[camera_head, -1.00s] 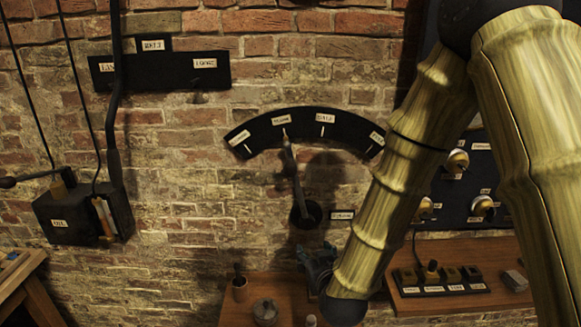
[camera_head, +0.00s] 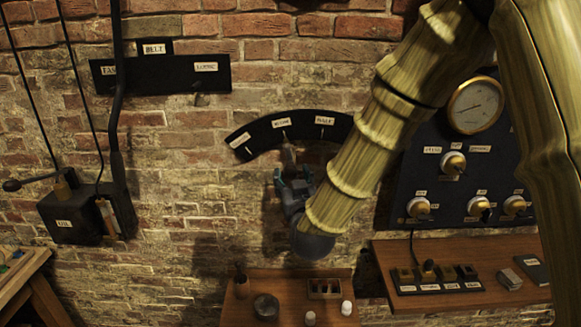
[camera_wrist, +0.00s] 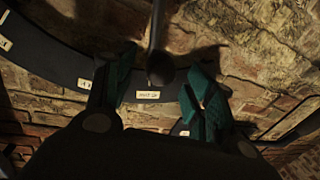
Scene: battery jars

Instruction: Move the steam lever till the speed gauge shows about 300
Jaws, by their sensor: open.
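The steam lever appears to be the dark rod in front of a black arc plate (camera_head: 262,136) with white labels on the brick wall. In the head view its tip (camera_head: 287,150) shows near the second label; my gripper and arm hide the lower part. In the wrist view the lever's rod (camera_wrist: 157,28) ends in a dark round knob between my fingers. My gripper (camera_head: 291,180), also in the wrist view (camera_wrist: 160,88), is open around the lever, with a finger on either side. A round gauge (camera_head: 475,105) shows at the right; its reading is too small to make out.
A dark panel (camera_head: 440,190) with several brass knobs is right of my arm. Below are a small wooden shelf (camera_head: 285,283) with jars and a wider shelf (camera_head: 390,262) with a key block. A black switch box (camera_head: 75,215) hangs at the left.

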